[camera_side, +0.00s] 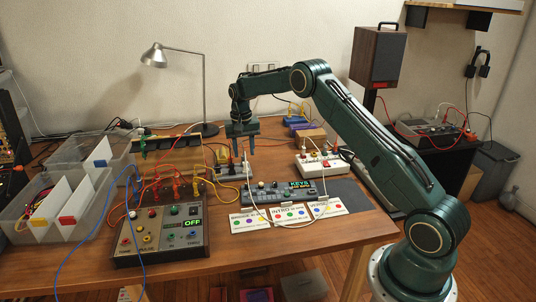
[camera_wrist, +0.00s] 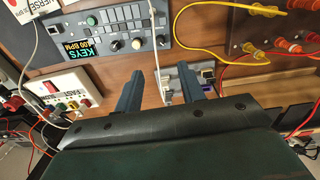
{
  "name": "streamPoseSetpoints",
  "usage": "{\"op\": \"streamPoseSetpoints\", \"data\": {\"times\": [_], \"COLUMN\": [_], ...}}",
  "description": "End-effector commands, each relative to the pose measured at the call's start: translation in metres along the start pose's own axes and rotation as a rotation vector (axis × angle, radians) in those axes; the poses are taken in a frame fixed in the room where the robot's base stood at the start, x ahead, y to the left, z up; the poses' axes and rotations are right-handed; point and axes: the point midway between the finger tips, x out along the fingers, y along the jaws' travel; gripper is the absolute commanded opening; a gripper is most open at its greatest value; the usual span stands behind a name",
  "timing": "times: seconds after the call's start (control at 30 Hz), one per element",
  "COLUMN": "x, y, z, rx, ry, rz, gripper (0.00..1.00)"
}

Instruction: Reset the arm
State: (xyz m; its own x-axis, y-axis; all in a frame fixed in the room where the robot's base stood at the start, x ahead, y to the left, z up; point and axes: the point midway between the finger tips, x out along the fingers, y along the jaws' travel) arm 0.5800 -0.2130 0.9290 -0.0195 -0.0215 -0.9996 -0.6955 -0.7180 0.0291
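My gripper (camera_side: 243,153) points down above the middle of the table (camera_side: 370,228), behind the grey keys unit. In the wrist view my gripper (camera_wrist: 160,70) shows two blue-green fingers standing well apart, with nothing held between them. My green arm reaches from the right foreground, up and over to the left. A small grey block with sockets (camera_wrist: 192,80) lies below the fingers, partly hidden by the right one. The gap between the fingertips and this block is hard to judge.
The keys unit (camera_side: 258,196) has cards before it and a white switch box (camera_side: 318,168) behind. A control box (camera_side: 140,259) reading OFF, with many cables, stands at left front beside clear bins (camera_side: 48,238). A lamp (camera_side: 203,88) stands behind. A white cable crosses near the fingers.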

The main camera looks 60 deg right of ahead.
Motion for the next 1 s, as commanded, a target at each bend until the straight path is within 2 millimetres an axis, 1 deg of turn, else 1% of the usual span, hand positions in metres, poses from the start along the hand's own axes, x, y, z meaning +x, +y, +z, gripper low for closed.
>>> {"op": "streamPoseSetpoints", "data": {"times": [0.27, 0.37, 0.47, 0.57, 0.67, 0.87, 1.0], "x": [-0.001, -0.005, -0.014, -0.030, -0.051, -0.099, -0.130], "y": [0.000, -0.001, -0.002, -0.004, -0.007, -0.009, -0.009], "z": [0.000, 0.002, 0.005, 0.012, 0.022, 0.052, 0.076], "rx": [0.000, -0.005, -0.015, -0.033, -0.058, -0.121, -0.168], "ry": [0.001, 0.004, 0.010, 0.023, 0.039, 0.078, 0.106], "rz": [0.000, -0.002, -0.005, -0.011, -0.019, -0.037, -0.050], "gripper": [0.39, 0.39, 0.39, 0.39, 0.39, 0.39, 0.39]}}
